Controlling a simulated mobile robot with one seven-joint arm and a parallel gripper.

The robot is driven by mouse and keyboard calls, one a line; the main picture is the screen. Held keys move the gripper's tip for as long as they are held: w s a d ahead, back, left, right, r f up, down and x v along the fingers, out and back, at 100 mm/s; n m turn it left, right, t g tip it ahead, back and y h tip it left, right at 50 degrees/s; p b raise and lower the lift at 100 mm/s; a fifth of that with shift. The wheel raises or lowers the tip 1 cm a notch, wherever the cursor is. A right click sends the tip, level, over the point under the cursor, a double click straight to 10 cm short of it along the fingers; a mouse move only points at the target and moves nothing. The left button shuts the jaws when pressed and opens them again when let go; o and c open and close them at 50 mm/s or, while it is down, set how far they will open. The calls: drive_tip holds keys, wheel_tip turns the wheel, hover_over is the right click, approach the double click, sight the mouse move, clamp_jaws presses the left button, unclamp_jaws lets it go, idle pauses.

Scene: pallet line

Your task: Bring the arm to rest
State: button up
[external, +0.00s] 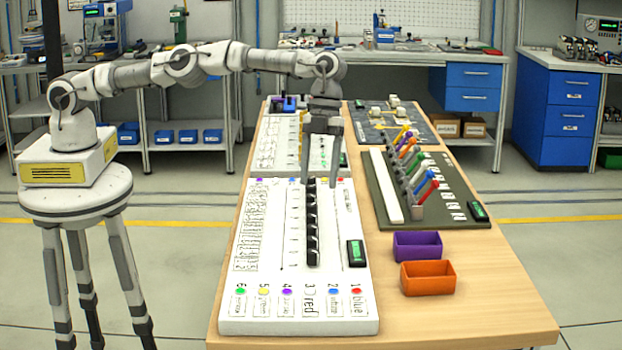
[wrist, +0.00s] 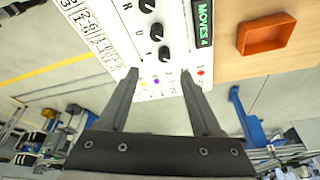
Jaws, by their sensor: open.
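My gripper (external: 320,168) is open and empty. It hangs pointing down over the far half of the near white board (external: 262,300), above the row of black knobs (external: 312,235). The arm reaches out from its base at the left. In the wrist view my gripper (wrist: 160,82) shows two spread fingers with nothing between them. The white board (wrist: 118,50) shows beyond the fingertips with several black knobs (wrist: 150,30) and a small display reading "MOVES 4".
The orange bin (external: 428,278) and the purple bin (external: 417,245) stand right of the board on the wooden table (external: 490,310). A dark green board (external: 455,205) with coloured levers lies behind them. Another white board (external: 270,150) and a dark panel (external: 425,130) lie farther back.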

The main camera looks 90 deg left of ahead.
drive_tip(key=s+a+r+n+t+y, duration=0.1)
drive_tip(key=s+a+r+n, duration=0.15)
drive_tip(key=r, duration=0.45)
drive_tip(key=s+a+r+n+t, duration=0.1)
drive_tip(key=s+r, duration=0.3)
drive_tip(key=r, duration=0.2)
drive_tip(key=s+a+r+n+t+y, duration=0.1)
drive_tip(key=s+r+n, duration=0.15)
drive_tip(key=r, duration=0.45)
drive_tip(key=s+a+r+n+t+y, duration=0.1)
drive_tip(key=s+a+r+n, duration=0.2)
drive_tip(key=s+a, duration=0.25)
drive_tip(key=s+a+r+n+t+y, duration=0.1)
drive_tip(key=s+a+r+n, duration=0.2)
drive_tip(key=s+a, duration=0.3)
drive_tip(key=s+a+f+n, duration=0.2)
drive_tip(key=s+a+n, duration=0.1)
drive_tip(key=s, duration=0.4)
drive_tip(key=s+a+f+n+t, duration=0.1)
drive_tip(key=s+a+f+n, duration=0.1)
drive_tip(key=s, duration=0.5)
drive_tip(key=s+a+f+n, duration=0.3)
drive_tip(key=s+a+n, duration=0.1)
drive_tip(key=s, duration=0.3)
drive_tip(key=shift+s+n+t, duration=0.35)
drive_tip(key=shift+n+t, duration=0.05)
drive_tip(key=shift+n, duration=0.3)
